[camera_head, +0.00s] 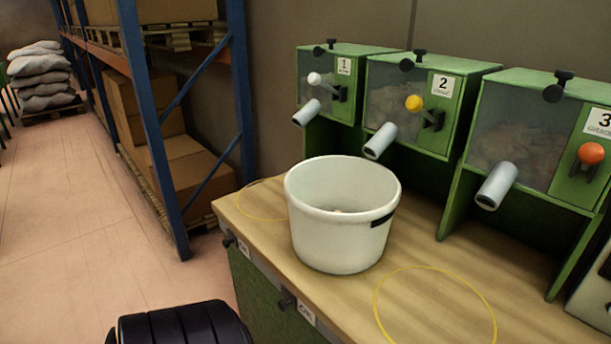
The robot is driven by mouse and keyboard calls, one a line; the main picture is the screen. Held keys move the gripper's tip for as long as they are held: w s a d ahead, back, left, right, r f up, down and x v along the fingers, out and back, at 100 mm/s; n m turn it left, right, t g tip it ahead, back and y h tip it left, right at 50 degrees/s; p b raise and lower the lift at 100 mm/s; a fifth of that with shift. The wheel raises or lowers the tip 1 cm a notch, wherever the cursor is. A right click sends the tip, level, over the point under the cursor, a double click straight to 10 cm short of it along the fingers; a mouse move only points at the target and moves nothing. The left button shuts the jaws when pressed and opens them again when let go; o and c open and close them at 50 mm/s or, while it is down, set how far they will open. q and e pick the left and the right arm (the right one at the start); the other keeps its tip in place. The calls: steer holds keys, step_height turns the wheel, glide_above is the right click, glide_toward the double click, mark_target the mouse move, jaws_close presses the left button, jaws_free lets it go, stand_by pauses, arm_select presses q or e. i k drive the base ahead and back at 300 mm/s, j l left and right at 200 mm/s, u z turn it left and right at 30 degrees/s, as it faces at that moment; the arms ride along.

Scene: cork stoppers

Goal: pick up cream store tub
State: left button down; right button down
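A cream tub (335,243) stands upright on the wooden counter. It is open at the top, with a black handle piece on its right side near the rim. A small pale thing (338,211) shows inside at its bottom, too small to name. Neither of my grippers shows in the head view. A dark ribbed part at the bottom left edge looks like mine, apart from the tub.
Green dispensers numbered 1 (345,67), 2 (443,85) and 3 (603,122) stand along the counter's back, their spouts pointing forward. A yellow ring (376,305) marks bare counter (440,300) right of the tub. Shelving (150,130) with boxes stands left; open floor (70,240) lies before it.

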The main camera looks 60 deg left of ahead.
mark_target(341, 208)
steer(key=u, duration=1.65)
